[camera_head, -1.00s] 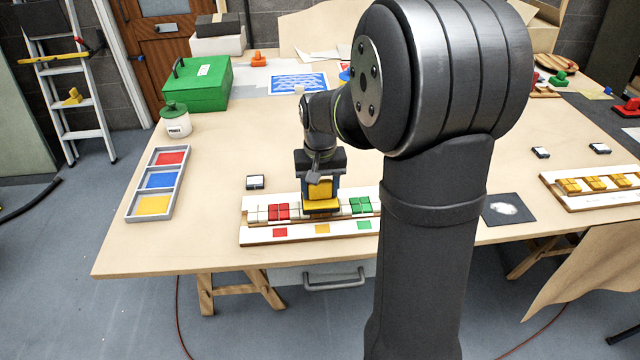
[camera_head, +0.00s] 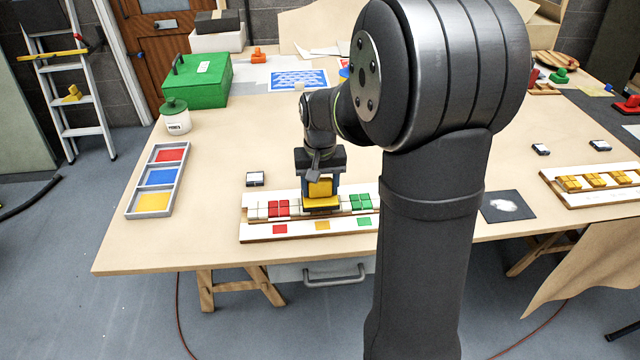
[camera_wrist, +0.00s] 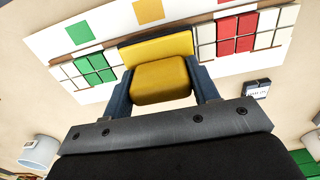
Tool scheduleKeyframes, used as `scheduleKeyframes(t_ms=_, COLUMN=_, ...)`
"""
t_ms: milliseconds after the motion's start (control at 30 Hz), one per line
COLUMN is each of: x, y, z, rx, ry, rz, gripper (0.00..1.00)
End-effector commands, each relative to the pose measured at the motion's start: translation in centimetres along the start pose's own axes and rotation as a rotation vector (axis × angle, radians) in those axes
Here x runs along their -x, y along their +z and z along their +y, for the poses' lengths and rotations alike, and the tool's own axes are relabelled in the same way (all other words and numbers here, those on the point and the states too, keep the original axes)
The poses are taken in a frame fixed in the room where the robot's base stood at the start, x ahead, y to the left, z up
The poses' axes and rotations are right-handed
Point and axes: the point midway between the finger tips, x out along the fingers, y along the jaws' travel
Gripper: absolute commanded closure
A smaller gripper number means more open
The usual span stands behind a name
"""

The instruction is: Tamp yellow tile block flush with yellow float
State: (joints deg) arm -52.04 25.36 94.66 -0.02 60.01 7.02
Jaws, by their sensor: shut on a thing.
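My gripper (camera_head: 321,188) is shut on the yellow float (camera_head: 320,203), gripping its block-like handle. The wrist view shows the handle (camera_wrist: 160,80) between the fingers and the flat yellow plate (camera_wrist: 157,46) beyond it. The float is over the middle of the white mosaic panel (camera_head: 252,222), between the red tiles (camera_head: 278,208) and the green tiles (camera_head: 361,202). The yellow tile block is hidden under the float. I cannot tell whether the float touches it.
A front strip on the panel has red, yellow (camera_head: 322,225) and green squares. A colour tray (camera_head: 130,205) lies left. A small dark-and-white block (camera_head: 255,179) sits behind the panel. Another panel with yellow pieces (camera_head: 596,181) lies right. A black mat (camera_head: 507,207) lies between.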

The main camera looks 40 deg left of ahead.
Motion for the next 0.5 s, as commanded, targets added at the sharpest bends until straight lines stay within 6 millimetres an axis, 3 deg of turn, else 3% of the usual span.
scheduleKeyframes(t_ms=500, x=-0.61, y=-0.03, z=0.0, rx=0.0, ry=0.0, rz=0.001, gripper=0.64)
